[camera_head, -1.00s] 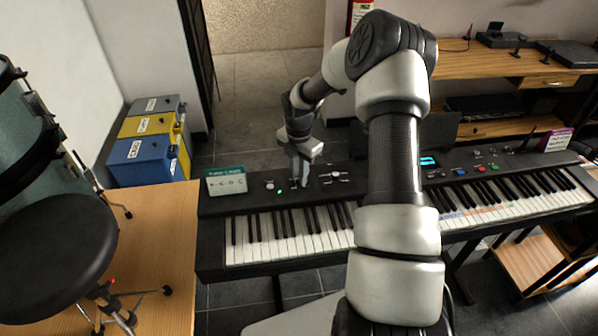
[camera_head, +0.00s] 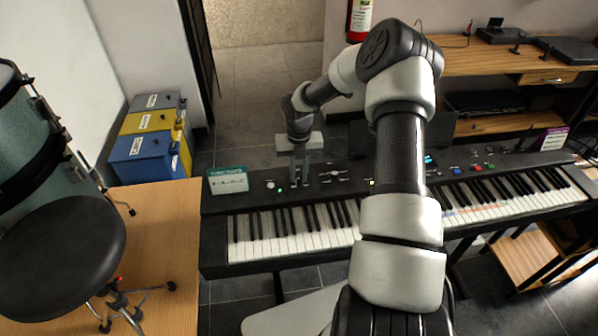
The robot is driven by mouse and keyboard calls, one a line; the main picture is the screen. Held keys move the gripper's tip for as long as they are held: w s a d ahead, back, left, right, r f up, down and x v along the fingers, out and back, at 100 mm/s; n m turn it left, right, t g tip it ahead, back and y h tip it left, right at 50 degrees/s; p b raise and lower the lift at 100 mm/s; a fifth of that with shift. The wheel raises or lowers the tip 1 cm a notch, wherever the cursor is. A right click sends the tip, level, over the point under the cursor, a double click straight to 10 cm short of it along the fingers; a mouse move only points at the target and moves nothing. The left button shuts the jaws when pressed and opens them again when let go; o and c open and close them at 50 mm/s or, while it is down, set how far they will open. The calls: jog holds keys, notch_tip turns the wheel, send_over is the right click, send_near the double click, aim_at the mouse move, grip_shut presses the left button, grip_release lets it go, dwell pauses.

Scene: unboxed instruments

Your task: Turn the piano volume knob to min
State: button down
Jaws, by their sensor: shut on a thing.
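The piano (camera_head: 330,216) is a long black keyboard with a control panel along its back. My gripper (camera_head: 299,184) points down at the left part of this panel. Its two fingers are shut on a small control there, which appears to be the volume knob. The knob is mostly hidden by the fingers, and its pointer and setting cannot be read. A small pale round knob (camera_head: 270,184) and a green light sit just left of the fingers. My arm covers the middle of the piano.
A drum stool (camera_head: 58,250) and stacked cases (camera_head: 150,145) are at left. A wooden desk (camera_head: 510,66) stands behind at right.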

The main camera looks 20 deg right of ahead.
aim_at(299, 178)
jog(key=shift+n, duration=0.5)
jog(key=c, duration=1.6)
grip_release()
jog(key=shift+r, duration=0.1)
notch_tip(299, 178, up, 17)
jog(key=shift+r, duration=0.2)
